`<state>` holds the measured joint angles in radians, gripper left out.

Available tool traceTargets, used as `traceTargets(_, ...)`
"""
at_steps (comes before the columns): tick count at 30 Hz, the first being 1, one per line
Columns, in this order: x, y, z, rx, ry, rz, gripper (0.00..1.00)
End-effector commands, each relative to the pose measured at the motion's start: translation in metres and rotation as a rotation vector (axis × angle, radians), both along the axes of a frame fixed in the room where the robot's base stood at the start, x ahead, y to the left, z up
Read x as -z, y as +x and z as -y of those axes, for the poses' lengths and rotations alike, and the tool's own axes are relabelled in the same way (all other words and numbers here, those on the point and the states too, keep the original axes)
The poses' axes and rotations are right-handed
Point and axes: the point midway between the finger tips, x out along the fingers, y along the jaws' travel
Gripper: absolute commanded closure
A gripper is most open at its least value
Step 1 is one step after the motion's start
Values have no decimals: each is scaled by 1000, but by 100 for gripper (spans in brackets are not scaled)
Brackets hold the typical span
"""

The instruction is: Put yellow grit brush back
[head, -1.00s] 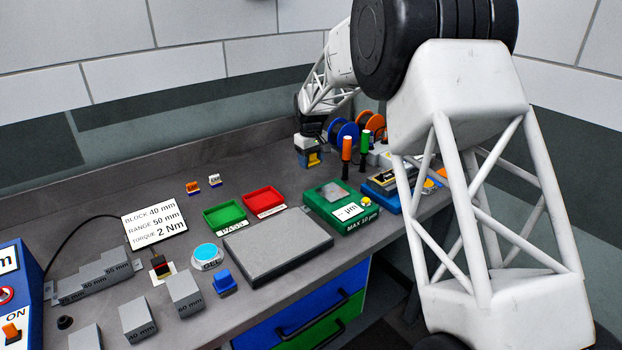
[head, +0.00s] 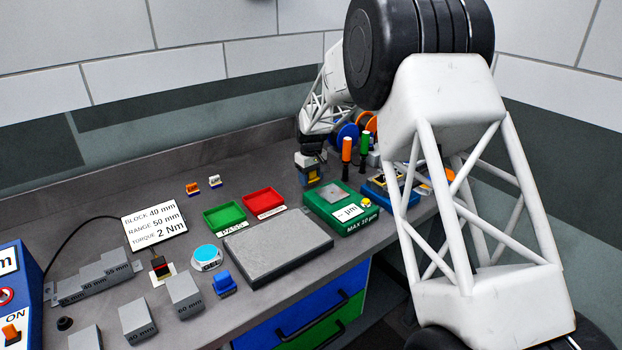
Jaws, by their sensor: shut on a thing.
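My gripper (head: 310,170) is at the back of the bench, left of the upright orange-handled tool. It is shut on a small block with yellow and blue on it, which looks like the yellow grit brush (head: 313,177). The jaws hide much of the brush, and it is small in the head view. The brush is just behind the green gauge box marked MAX 10 µm (head: 355,225). I cannot tell whether it touches the bench.
Orange (head: 347,149) and green (head: 364,146) handles stand upright right of my gripper. A blue tray (head: 373,196) lies behind my arm. Green (head: 224,215) and red (head: 264,202) trays and a grey plate (head: 278,245) are nearer. Bench left of the gripper is fairly clear.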

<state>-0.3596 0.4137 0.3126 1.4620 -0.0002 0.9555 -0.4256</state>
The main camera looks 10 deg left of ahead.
Motion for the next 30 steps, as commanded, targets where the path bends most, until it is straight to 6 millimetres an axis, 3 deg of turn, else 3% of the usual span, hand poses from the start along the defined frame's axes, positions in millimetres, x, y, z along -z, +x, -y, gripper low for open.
traceTargets(17,9,0,0,0,1,2,76)
traceTargets(18,8,0,0,0,1,2,40)
traceTargets(21,8,0,0,0,1,2,24)
traceTargets(22,8,0,0,0,1,2,20)
traceTargets(30,8,0,0,0,1,2,20)
